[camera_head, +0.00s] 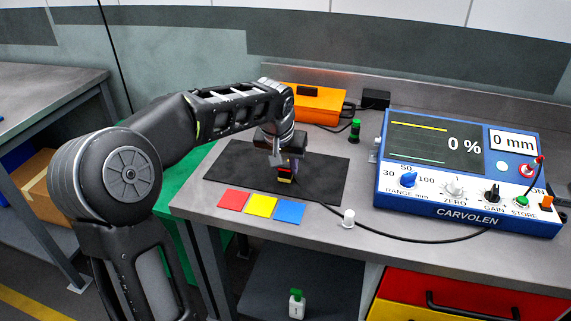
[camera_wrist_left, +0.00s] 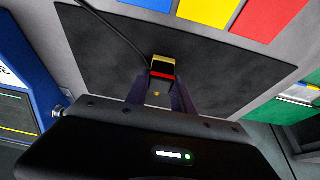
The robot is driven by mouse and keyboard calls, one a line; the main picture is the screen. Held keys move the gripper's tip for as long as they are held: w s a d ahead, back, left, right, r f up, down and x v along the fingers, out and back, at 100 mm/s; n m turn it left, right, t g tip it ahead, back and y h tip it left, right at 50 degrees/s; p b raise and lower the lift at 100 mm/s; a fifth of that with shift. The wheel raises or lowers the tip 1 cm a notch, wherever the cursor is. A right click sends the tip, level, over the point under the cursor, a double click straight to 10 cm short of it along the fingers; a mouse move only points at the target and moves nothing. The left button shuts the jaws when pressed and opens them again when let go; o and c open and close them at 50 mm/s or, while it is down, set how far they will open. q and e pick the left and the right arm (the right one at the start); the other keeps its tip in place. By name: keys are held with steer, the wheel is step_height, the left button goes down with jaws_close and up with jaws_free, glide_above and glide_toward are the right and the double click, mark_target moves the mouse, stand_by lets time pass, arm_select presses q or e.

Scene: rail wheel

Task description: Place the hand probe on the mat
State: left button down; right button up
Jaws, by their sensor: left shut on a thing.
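The hand probe (camera_head: 285,174) is a small dark piece with a red and a yellow band, and a black cable runs from it. It is over the dark mat (camera_head: 233,164) on the bench. My left gripper (camera_head: 281,161) is shut on the probe from above. In the left wrist view the probe (camera_wrist_left: 161,68) sits between the finger tips (camera_wrist_left: 160,90), with the mat (camera_wrist_left: 220,65) behind it. I cannot tell whether the probe touches the mat. My right gripper is in neither view.
A blue CARVOLEN meter (camera_head: 460,172) stands right of the mat. An orange case (camera_head: 313,103) and a green-topped object (camera_head: 355,131) are behind. Red (camera_head: 234,200), yellow (camera_head: 261,205) and blue (camera_head: 289,211) squares lie along the front. A white peg (camera_head: 348,218) stands by the cable.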

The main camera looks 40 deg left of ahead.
arm_select(q)
steer(key=shift+f, duration=0.2)
steer(key=c, duration=1.1)
jaws_free()
steer(key=shift+r, duration=0.15)
steer(key=shift+r, duration=0.2)
steer(key=v, duration=1.1)
steer(key=shift+s+r, duration=0.25)
steer(key=shift+r, duration=0.05)
steer(key=shift+d, duration=0.1)
